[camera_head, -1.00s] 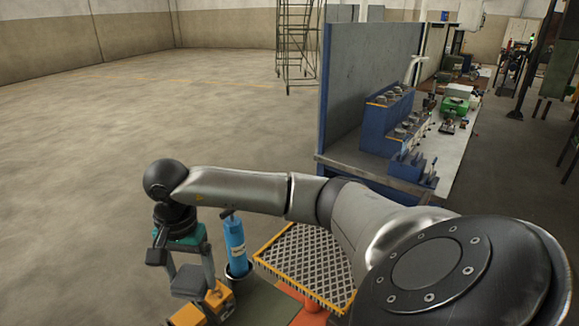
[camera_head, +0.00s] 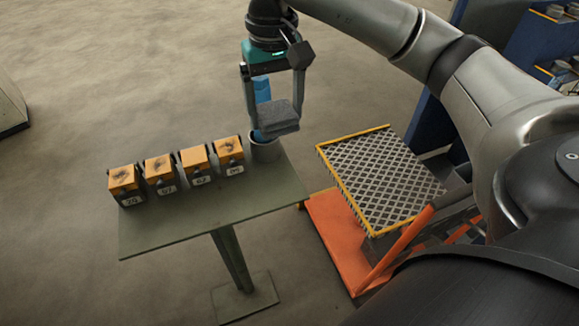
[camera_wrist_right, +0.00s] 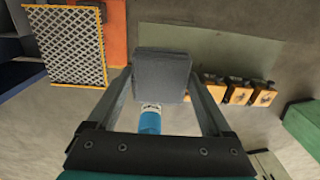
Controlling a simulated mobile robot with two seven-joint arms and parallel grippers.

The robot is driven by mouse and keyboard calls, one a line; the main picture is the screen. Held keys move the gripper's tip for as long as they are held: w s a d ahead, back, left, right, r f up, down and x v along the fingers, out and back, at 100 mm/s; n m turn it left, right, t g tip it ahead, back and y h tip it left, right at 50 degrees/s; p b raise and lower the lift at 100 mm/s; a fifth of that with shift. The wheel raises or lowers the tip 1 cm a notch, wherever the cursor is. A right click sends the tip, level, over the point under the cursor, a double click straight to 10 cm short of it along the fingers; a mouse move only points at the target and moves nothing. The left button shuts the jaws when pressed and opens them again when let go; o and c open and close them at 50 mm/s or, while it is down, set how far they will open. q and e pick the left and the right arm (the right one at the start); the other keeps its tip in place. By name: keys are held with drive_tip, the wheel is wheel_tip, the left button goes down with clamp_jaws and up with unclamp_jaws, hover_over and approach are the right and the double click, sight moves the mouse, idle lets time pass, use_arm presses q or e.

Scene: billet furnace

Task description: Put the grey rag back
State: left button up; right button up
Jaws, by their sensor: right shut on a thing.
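The grey rag (camera_head: 279,117), a folded grey pad, hangs between the two fingers of my right gripper (camera_head: 272,119). In the right wrist view the rag (camera_wrist_right: 162,76) fills the space between the fingertips, and the gripper (camera_wrist_right: 160,82) is shut on it. In the head view the rag overlaps the blue bottle (camera_head: 262,90) and the rim of its grey cup (camera_head: 265,152) at the table's far right corner. Its exact height above the table cannot be told. The blue bottle also shows in the right wrist view (camera_wrist_right: 150,121). My left gripper is out of view.
The green table (camera_head: 215,207) carries several orange blocks with number labels (camera_head: 195,162) along its far edge; its front part is bare. To the right stands an orange frame (camera_head: 335,235) with a mesh-topped tray (camera_head: 380,178). A blue bench (camera_head: 530,45) is at the upper right.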

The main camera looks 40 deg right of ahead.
sight(279, 190)
wheel_tip(279, 190, down, 19)
drive_tip(key=shift+a+f, duration=0.1)
drive_tip(key=shift+f, duration=0.05)
idle(0.4)
drive_tip(key=shift+f, duration=0.15)
drive_tip(key=o, duration=1)
wheel_tip(279, 190, up, 12)
drive_tip(key=shift+r, duration=0.2)
